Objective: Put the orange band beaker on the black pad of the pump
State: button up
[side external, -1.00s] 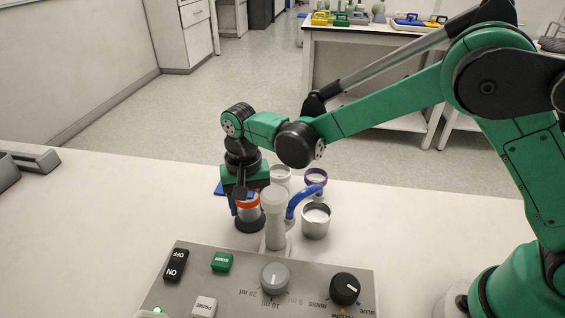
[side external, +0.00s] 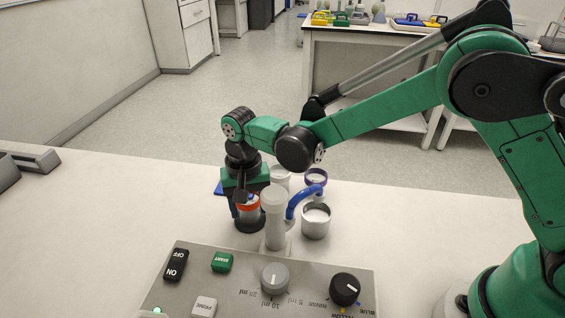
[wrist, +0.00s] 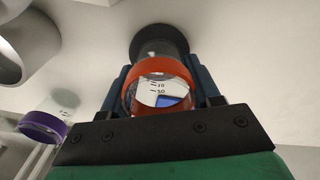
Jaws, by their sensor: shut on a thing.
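The orange band beaker (side external: 246,203) is clear glass with an orange ring. My gripper (side external: 245,211) is shut on it, with one finger on either side. The beaker is upright over the round black pad (side external: 249,226) of the pump, whose front edge shows below it. Whether its base touches the pad is hard to tell. In the wrist view, the beaker (wrist: 158,92) sits between the blue fingers (wrist: 160,95), and the black pad (wrist: 158,34) shows beyond its far end. The pump has a white column (side external: 274,220) and a curved blue spout (side external: 300,198).
A metal cup (side external: 316,222) stands under the spout. A purple band beaker (side external: 316,178) and another pale vessel (side external: 280,178) stand behind. The control panel (side external: 235,290) with knobs and buttons lies in front.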

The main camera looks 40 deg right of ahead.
jog(key=shift+f, duration=0.3)
jog(key=o, duration=1.4)
jog(key=shift+o, duration=0.2)
jog(key=shift+r, duration=0.1)
jog(key=shift+r, duration=3.45)
